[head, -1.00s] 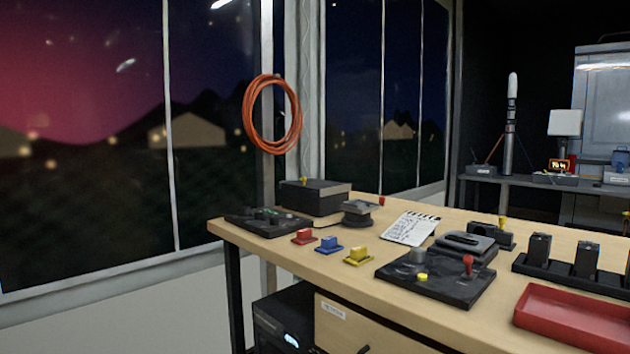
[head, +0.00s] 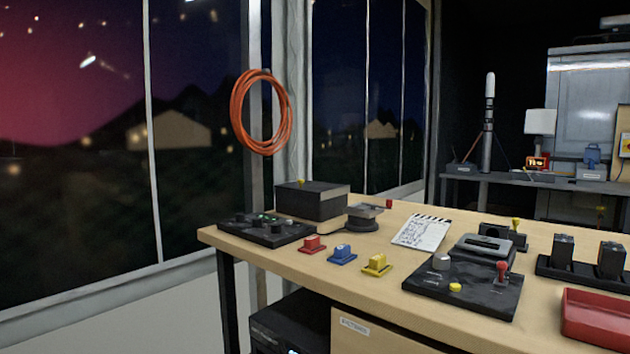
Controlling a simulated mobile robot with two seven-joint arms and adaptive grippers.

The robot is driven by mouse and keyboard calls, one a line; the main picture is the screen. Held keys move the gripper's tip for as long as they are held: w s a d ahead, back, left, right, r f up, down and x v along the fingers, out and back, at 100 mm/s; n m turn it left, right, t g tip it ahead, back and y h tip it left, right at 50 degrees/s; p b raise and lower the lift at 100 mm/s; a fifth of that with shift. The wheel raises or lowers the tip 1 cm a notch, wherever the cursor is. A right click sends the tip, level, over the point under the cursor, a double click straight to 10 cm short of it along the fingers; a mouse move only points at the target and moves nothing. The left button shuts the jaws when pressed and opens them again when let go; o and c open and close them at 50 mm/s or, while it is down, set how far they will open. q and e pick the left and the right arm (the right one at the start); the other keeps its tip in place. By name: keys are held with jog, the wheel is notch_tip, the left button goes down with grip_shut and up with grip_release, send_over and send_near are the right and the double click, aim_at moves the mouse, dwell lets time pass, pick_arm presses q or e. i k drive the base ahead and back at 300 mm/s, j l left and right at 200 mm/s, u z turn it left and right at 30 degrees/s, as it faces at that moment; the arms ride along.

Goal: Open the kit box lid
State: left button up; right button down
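No box in view is clearly marked as the kit box. Neither of my grippers is in view.
The bench (head: 375,293) holds a black control panel (head: 263,231), small red, blue and yellow blocks, a paper slate (head: 421,232), a joystick panel (head: 461,286) and a red tray (head: 597,320). An orange cable coil (head: 262,112) hangs by the window. Another bench (head: 535,186) stands behind.

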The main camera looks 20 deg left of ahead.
aim_at(301, 186)
jog(key=j+z, duration=0.15)
jog(key=j, duration=0.4)
jog(key=j+z, duration=0.2)
jog(key=j, duration=0.8)
jog(key=k+j, duration=0.15)
jog(key=j, duration=0.2)
jog(key=j+z, duration=0.1)
jog(key=j, duration=0.3)
jog(key=k, duration=0.05)
